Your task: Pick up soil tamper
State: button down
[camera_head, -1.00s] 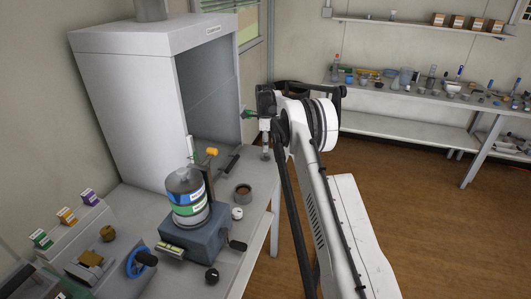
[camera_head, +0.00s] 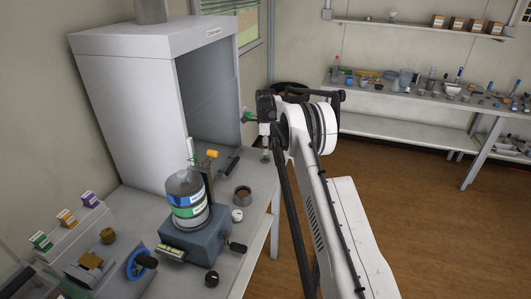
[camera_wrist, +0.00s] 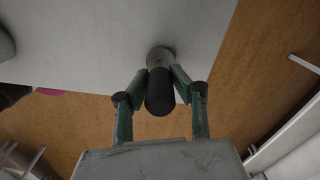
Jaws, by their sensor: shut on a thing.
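The soil tamper has a black cylindrical handle (camera_wrist: 160,95) and a round grey metal foot (camera_wrist: 160,56). In the wrist view my gripper (camera_wrist: 160,88) has its green-sided fingers closed on both sides of the black handle. In the head view the tamper's grey foot (camera_head: 265,155) shows below the end of my arm, at the right edge of the workbench (camera_head: 262,184). My gripper is mostly hidden there by the arm. I cannot tell whether the foot touches the bench top.
A grey device with a labelled bottle (camera_head: 187,200) stands on the bench, left of the tamper. A brown-filled cup (camera_head: 242,194) and a white round item (camera_head: 237,215) lie between. A large fume hood (camera_head: 140,100) stands behind.

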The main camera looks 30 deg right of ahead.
notch_tip(320, 180, up, 10)
jog(key=shift+b, duration=0.55)
